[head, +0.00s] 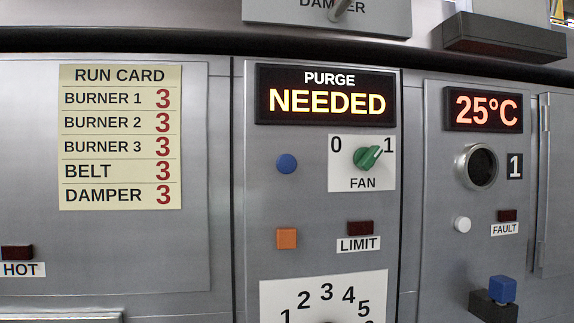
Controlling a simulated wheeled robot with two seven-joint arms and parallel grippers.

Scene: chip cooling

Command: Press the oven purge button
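A lit display (325,94) on the middle panel reads "PURGE NEEDED". Below it on the left is a round blue button (286,163), and lower down is a square orange button (286,238). Neither carries a label, so I cannot tell from markings which one is the purge button. To the right of the blue button is a green fan knob (367,158) with its pointer toward "1". Neither of my grippers shows in the head view.
A run card (120,137) lists "3" for every item. The limit lamp (360,228), hot lamp (17,252) and fault lamp (507,215) look dark. The right panel has a 25°C display (485,110), a white button (462,224) and a blue block-shaped control (502,289).

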